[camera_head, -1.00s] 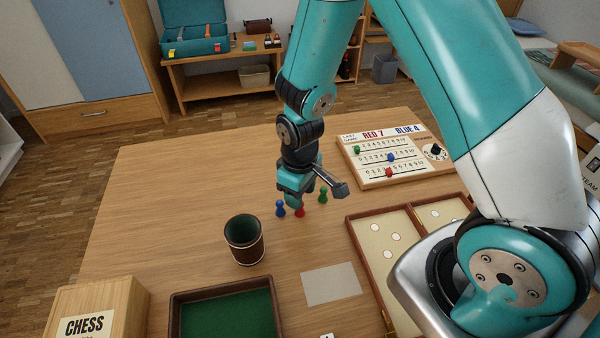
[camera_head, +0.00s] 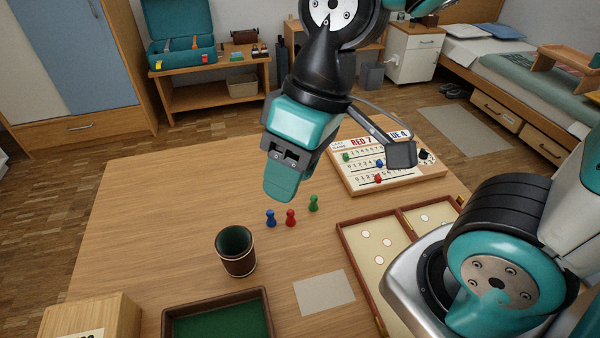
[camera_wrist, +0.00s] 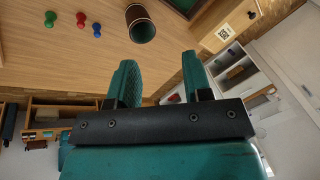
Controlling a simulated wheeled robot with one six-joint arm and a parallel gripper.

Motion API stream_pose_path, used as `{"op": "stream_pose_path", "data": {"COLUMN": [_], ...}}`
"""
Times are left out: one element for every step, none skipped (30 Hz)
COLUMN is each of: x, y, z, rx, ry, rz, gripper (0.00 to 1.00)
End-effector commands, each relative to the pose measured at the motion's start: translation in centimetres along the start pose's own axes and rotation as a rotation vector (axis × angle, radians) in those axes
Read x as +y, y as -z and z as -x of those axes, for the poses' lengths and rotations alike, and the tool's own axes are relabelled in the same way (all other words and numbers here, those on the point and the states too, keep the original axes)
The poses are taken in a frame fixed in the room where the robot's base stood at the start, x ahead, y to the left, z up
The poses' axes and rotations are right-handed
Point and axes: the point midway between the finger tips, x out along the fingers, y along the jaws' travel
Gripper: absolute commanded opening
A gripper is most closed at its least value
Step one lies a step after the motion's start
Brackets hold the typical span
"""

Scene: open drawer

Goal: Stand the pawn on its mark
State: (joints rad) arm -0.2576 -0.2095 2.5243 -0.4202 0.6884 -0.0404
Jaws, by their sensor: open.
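Three pawns stand upright on the wooden table in a short row: a blue pawn (camera_head: 271,218), a red pawn (camera_head: 291,217) and a green pawn (camera_head: 313,203). They also show at the upper left of the wrist view, green (camera_wrist: 50,19), red (camera_wrist: 81,20) and blue (camera_wrist: 97,30). My gripper (camera_head: 281,188) is above the table, higher than the pawns and apart from them. In the wrist view its two fingers (camera_wrist: 160,72) are spread with nothing between them. I cannot tell which spot is the mark; a plain grey card (camera_head: 325,293) lies at the front.
A dark dice cup (camera_head: 239,264) stands left of the card. A green-lined tray (camera_head: 166,325) and a wooden box (camera_head: 92,308) are at the front left. A scoreboard (camera_head: 417,171) with pegs lies behind. An open wooden case (camera_head: 348,244) with white discs is at the right.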

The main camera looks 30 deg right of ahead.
Motion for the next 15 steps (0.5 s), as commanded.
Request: {"op": "stream_pose_path", "data": {"x": [-0.9,-1.4,-1.7,-1.8,-1.7,-1.1,-0.5,0.4,1.9,3.2,4.6,6.5,8.0,9.4,11.3], "y": [-0.8,-1.1,-1.4,-1.5,-1.4,-1.1,-0.7,-0.1,0.8,1.5,2.1,3.0,3.6,4.0,4.6], "z": [0.6,0.8,1.0,1.0,0.9,0.7,0.4,0.0,-0.7,-1.2,-1.9,-2.7,-3.4,-4.0,-4.9], "rx": [0.009,0.011,0.012,0.011,0.008,0.002,-0.004,-0.011,-0.021,-0.029,-0.037,-0.044,-0.049,-0.052,-0.054], "ry": [0.01,0.016,0.022,0.024,0.023,0.019,0.012,0.003,-0.013,-0.027,-0.043,-0.067,-0.084,-0.103,-0.128], "rz": [0.013,0.017,0.019,0.009,-0.013,-0.067,-0.127,-0.203,-0.324,-0.428,-0.54,-0.692,-0.806,-0.916,-1.057], "gripper": [0.46,0.43,0.34,0.3,0.3,0.3,0.3,0.3,0.3,0.3,0.3,0.3,0.3,0.3,0.3]}}
